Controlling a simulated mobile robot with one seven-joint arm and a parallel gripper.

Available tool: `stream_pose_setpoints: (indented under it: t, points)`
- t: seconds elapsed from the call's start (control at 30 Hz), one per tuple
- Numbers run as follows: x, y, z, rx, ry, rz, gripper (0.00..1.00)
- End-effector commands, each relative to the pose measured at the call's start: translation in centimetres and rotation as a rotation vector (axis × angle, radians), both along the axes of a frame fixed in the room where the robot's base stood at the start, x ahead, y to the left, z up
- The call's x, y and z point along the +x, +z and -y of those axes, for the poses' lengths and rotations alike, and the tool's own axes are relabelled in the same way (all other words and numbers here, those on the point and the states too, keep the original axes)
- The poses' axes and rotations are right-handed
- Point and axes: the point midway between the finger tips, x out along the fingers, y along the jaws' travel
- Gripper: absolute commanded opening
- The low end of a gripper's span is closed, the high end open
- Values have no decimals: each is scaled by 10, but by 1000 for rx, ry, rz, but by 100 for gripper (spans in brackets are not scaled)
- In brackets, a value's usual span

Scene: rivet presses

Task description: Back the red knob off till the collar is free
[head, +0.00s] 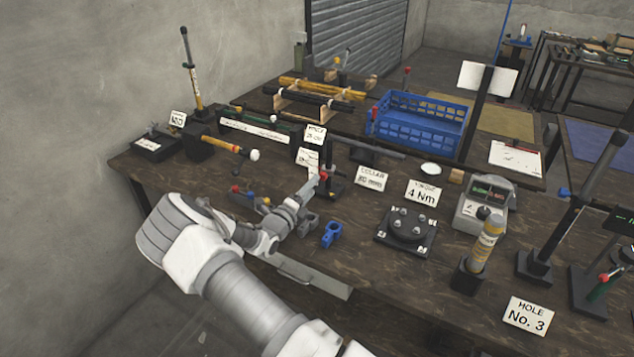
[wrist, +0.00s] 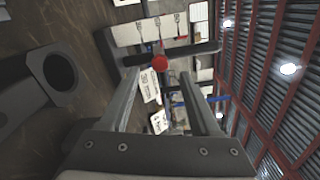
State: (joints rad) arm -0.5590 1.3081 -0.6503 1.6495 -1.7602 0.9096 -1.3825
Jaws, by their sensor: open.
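The red knob (head: 323,176) sits on a dark upright fixture (head: 335,184) near the table's middle. In the wrist view the red knob (wrist: 160,62) shows between and just beyond my fingertips, in front of a dark bar (wrist: 195,51). My gripper (head: 311,186) is open and reaches toward the knob from the front left; in the wrist view both fingers of my gripper (wrist: 164,76) are spread with nothing between their pads. I cannot tell whether they touch the knob. The collar is not clearly made out; a card reading COLLAR (head: 371,178) stands right of the fixture.
A blue clamp-like part (head: 332,234) lies right of my wrist. A dark round plate fixture (head: 407,230) and a meter box (head: 485,203) stand to the right. A blue crate (head: 420,124) is behind. Small red, blue and yellow knobs (head: 250,195) lie left of my gripper.

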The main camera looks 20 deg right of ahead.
Motion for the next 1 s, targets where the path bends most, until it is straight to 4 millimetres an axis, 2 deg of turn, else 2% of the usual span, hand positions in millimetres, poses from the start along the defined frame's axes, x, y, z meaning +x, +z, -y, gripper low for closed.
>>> stream_pose_setpoints:
  t: [0.03, 0.3, 0.5, 0.7, 1.0]
  points:
    - [-8, 1, -12, 1, 4, -1, 63]
    - [-49, 1, -64, 1, 3, -1, 63]
    - [-70, 0, -91, 2, 2, 0, 63]
    - [-79, 0, -101, 0, 1, 2, 63]
    - [-80, 0, -102, 1, 0, 1, 63]
